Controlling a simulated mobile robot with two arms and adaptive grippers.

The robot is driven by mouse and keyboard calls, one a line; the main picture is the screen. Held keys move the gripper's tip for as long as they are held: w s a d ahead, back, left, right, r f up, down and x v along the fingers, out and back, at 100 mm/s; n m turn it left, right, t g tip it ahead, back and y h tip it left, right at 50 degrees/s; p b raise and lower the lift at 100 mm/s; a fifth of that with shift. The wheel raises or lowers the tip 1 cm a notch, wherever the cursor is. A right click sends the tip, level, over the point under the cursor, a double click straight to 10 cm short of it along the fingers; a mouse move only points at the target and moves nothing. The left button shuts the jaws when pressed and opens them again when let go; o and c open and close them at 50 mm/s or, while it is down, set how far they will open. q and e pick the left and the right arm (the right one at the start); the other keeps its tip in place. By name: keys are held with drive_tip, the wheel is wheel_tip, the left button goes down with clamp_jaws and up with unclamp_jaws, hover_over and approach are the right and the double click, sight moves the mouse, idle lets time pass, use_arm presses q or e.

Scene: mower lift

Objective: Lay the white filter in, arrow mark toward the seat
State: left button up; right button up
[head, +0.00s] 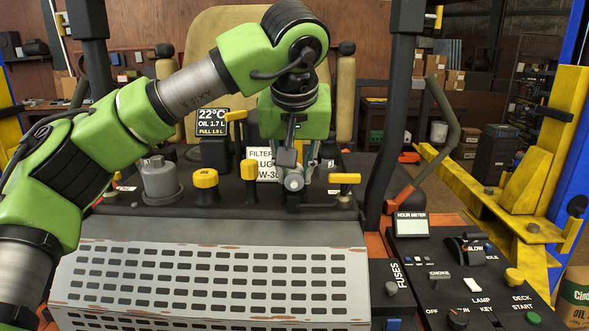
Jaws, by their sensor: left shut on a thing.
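My left gripper (292,178) points down over the dark engine deck, behind the white perforated cover. It is shut on a small, pale grey round piece at its fingertips. The fingers hide most of this piece, so I cannot tell whether it is the white filter, and no arrow mark shows. A white card (262,164) with "FILTER" lettering stands just left of the gripper, partly covered by it. A grey metal canister (160,182) stands on the deck at the left. The seat (222,62) is behind, partly hidden by my left arm. My right gripper is not in view.
Yellow caps (205,180) and a yellow T-handle (345,179) stand up from the deck on either side of the gripper. The perforated cover (215,270) lies in front. A control panel (460,270) is at the right. Dark posts flank the deck.

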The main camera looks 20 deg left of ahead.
use_arm(q)
drive_tip(key=shift+f+b, duration=0.75)
drive_tip(key=shift+f, duration=0.5)
drive_tip(key=o, duration=1.1)
drive_tip(key=shift+r+p, duration=0.55)
wheel_tip(320, 180, up, 7)
drive_tip(key=p, duration=0.7)
drive_tip(key=shift+f, duration=0.1)
